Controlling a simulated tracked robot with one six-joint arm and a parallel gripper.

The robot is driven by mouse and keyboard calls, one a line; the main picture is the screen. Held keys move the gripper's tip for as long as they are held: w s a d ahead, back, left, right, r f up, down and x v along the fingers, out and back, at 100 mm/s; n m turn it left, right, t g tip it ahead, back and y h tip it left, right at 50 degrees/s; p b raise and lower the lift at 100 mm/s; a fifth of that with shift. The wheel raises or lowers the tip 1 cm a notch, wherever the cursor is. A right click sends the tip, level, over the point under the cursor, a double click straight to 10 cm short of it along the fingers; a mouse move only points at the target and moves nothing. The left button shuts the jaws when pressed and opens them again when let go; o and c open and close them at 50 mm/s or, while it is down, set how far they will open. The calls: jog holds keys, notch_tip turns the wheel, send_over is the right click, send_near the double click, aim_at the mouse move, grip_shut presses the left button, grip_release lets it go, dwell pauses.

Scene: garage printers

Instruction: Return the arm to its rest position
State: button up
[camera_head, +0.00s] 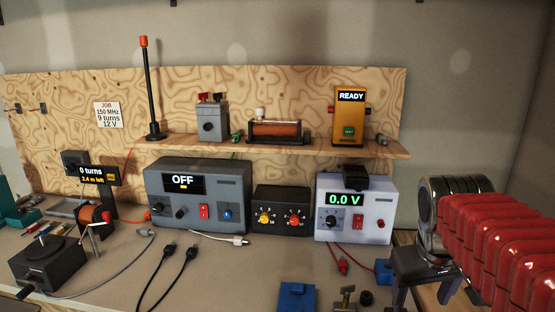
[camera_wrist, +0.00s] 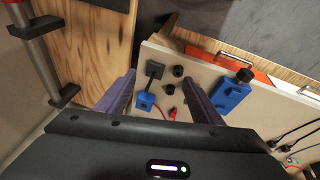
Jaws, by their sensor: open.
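My arm, with its red ribbed sleeve (camera_head: 500,240) and shiny metal joint, fills the right side of the head view. My gripper (camera_head: 424,298) points down at the right end of the bench, its fingers spread apart. In the wrist view my gripper (camera_wrist: 160,78) is open, with a purple-grey finger on each side. Nothing is held between them. Below, between the fingers in view, lie a small blue block with a dark grey top (camera_wrist: 145,101), black round knobs (camera_wrist: 178,71) and a red clip (camera_wrist: 172,113). They look apart from the fingers.
The bench (camera_head: 230,275) carries a grey OFF unit (camera_head: 215,210), a black knob box (camera_head: 281,220) and a white 0.0 V supply (camera_head: 375,228) near my arm. A shelf (camera_head: 270,147) holds an orange READY meter (camera_head: 349,128). A blue fixture (camera_head: 296,297) stands at the front.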

jog(key=s+a+f+t+y, duration=0.1)
jog(key=s+a+f, duration=0.1)
jog(key=s+a, duration=0.2)
jog(key=s+a+f+t+y, duration=0.1)
jog(key=s+a+f, duration=0.2)
jog(key=a, duration=0.5)
jog(key=shift+s+f, duration=0.3)
jog(key=shift+s, duration=0.3)
jog(key=shift+a, duration=0.1)
jog(key=shift+c, duration=0.4)
